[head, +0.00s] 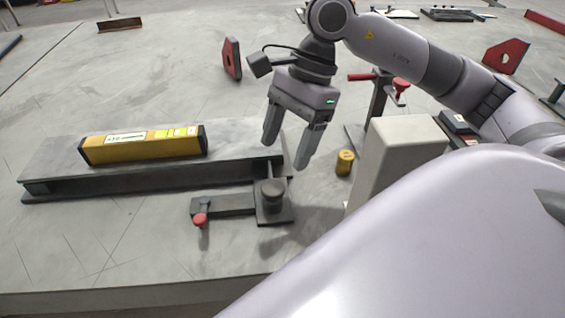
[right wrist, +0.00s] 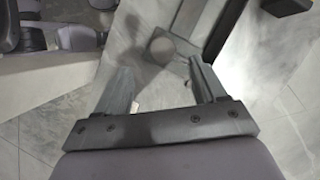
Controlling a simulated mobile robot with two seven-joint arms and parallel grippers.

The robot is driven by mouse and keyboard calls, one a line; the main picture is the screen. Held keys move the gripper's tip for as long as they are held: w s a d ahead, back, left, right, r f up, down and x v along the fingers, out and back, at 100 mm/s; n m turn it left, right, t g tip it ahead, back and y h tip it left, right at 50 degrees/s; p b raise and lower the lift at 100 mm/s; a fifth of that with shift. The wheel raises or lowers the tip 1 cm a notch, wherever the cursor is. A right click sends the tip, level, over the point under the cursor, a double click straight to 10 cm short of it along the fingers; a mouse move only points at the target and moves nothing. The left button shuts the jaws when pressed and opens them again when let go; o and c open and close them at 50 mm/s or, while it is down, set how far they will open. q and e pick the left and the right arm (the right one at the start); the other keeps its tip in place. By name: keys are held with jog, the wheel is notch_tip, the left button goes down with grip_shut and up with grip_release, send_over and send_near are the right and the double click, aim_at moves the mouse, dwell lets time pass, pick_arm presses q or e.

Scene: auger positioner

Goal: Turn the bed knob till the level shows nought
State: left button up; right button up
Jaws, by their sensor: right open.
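A yellow level (head: 145,146) with dark end caps lies on a long grey bed (head: 235,163); its reading is too small to tell. At the bed's right end stands a dark round knob (head: 272,190) on a post base. A flat arm with a red ball (head: 200,219) reaches left from that base. My right gripper (head: 285,153) is open and empty, pointing down above and slightly behind the knob. My left gripper is out of view.
A small yellow cylinder (head: 345,162) and a pale box-shaped block (head: 400,150) stand right of the knob. A stand with a red handle (head: 372,77) is behind them. A red plate (head: 232,59) stands farther back. The floor surface left of the red ball is clear.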

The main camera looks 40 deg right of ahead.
aim_at(274, 186)
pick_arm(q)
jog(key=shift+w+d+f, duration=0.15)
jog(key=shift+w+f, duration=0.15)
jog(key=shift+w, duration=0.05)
pick_arm(e)
jog(key=shift+d+x, duration=0.2)
jog(key=shift+x, duration=1.75)
jog(key=shift+d+x, duration=0.2)
jog(key=shift+x, duration=1.8)
jog(key=shift+w+f, duration=0.1)
jog(key=shift+f, duration=0.05)
jog(key=c, duration=1)
pick_arm(q)
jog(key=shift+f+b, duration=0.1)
jog(key=shift+b, duration=0.2)
